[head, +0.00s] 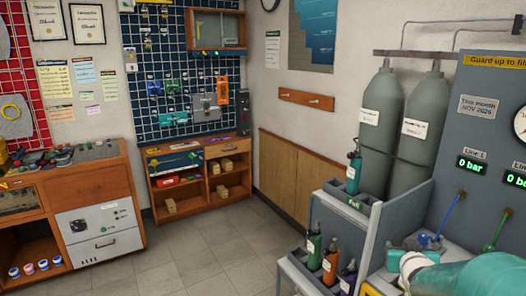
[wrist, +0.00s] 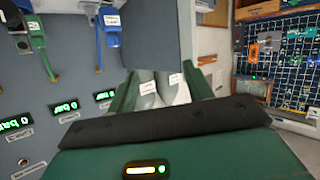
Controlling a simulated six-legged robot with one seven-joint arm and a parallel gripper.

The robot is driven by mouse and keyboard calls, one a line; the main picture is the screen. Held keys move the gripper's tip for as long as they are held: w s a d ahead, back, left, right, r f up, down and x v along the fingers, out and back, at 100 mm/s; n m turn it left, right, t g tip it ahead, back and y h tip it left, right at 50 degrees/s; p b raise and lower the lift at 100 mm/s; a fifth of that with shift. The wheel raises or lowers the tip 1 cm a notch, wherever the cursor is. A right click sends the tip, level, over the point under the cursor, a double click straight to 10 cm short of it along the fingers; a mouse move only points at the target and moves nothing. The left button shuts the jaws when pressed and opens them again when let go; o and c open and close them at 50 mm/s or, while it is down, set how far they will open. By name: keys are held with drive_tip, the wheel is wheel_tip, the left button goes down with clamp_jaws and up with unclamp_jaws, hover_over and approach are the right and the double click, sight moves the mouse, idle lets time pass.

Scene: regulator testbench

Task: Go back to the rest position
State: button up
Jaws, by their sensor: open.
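My gripper (wrist: 163,88) shows in the wrist view with its two green fingers spread apart. Nothing is between them, and two grey gas cylinders (wrist: 146,88) appear farther off in the gap. In the head view, part of my teal arm fills the lower right corner, in front of the grey test panel (head: 485,85). The fingertips cannot be made out there.
The panel carries a blue lever (head: 445,217), a green lever (head: 496,230) and green 0 bar displays. A grey rack (head: 317,278) holds small bottles, with one teal bottle (head: 354,172) on the upper shelf. Tiled floor (head: 205,250) is clear at centre left.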

drive_tip(key=s+a+r+n+g+y, duration=0.2)
drive_tip(key=s+a+g+y, duration=0.3)
drive_tip(key=s+a, duration=1.7)
drive_tip(key=shift+s+a+r+n+g, duration=0.4)
drive_tip(key=shift+a+r+g, duration=0.15)
drive_tip(key=shift+a+g, duration=0.7)
drive_tip(key=shift+d, duration=0.1)
